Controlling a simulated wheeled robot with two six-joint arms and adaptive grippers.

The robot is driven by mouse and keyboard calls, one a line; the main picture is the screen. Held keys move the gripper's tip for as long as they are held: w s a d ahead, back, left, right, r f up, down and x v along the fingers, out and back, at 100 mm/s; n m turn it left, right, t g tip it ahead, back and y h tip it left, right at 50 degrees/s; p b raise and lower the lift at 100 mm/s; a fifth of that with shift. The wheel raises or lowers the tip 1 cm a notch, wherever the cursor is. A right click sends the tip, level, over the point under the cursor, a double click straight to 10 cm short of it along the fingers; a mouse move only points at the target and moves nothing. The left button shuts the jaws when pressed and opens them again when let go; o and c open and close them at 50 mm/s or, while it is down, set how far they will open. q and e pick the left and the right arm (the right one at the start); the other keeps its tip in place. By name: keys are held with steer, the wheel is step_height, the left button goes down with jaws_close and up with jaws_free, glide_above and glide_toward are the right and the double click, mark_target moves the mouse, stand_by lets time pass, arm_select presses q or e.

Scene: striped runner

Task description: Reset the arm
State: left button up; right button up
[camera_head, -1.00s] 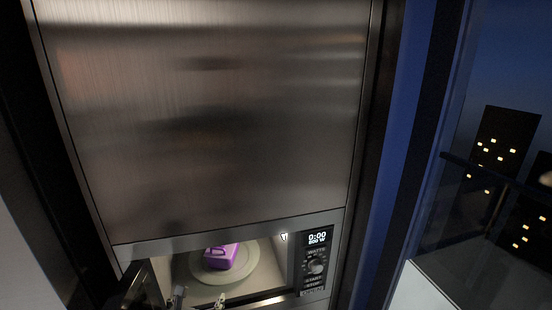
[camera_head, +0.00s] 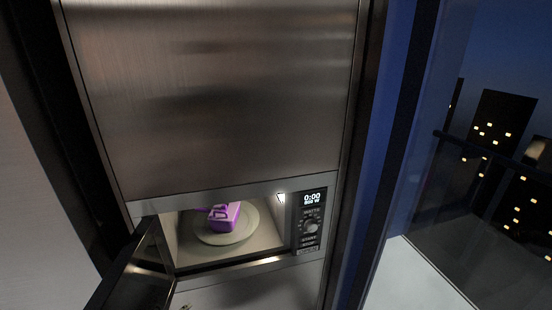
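A purple item (camera_head: 223,216) with raised lettering or shapes on it rests on the round pale turntable plate (camera_head: 240,237) inside a built-in microwave (camera_head: 213,267). The dark microwave door (camera_head: 136,270) stands open to the left. Only a tiny tip of one gripper (camera_head: 186,307) shows at the bottom edge, below and outside the microwave opening. It looks like my left one, but its fingers are mostly cut off. My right gripper is out of view.
The control panel (camera_head: 310,223) right of the opening reads 0:00. A tall brushed-metal front (camera_head: 220,95) rises above. A blue wall strip and a window with a night skyline are on the right. The space before the microwave opening looks clear.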

arm_select(q)
steer(key=s+a+f+m+g+b, duration=0.1)
steer(key=s+f+m, duration=0.35)
steer(key=f, duration=0.35)
steer(key=s+a+f+m+g+y+b, duration=0.1)
steer(key=s+f+m+g+b, duration=0.1)
steer(key=s+f+m, duration=0.35)
steer(key=s+a+f+m+g+b, duration=0.15)
steer(key=s+f, duration=0.35)
steer(key=f, duration=0.6)
steer(key=s+f+m+g+b, duration=0.1)
steer(key=s+f+m+g, duration=0.1)
steer(key=s+f+m, duration=0.5)
steer(key=s+f+m+g+b, duration=0.2)
steer(key=s+f+m, duration=0.5)
steer(key=s, duration=1.1)
steer(key=shift+a+m+g, duration=0.3)
steer(key=shift+m+g, duration=0.05)
steer(key=shift+m, duration=0.2)
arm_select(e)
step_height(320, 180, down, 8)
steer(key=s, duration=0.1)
arm_select(q)
steer(key=shift+f, duration=0.1)
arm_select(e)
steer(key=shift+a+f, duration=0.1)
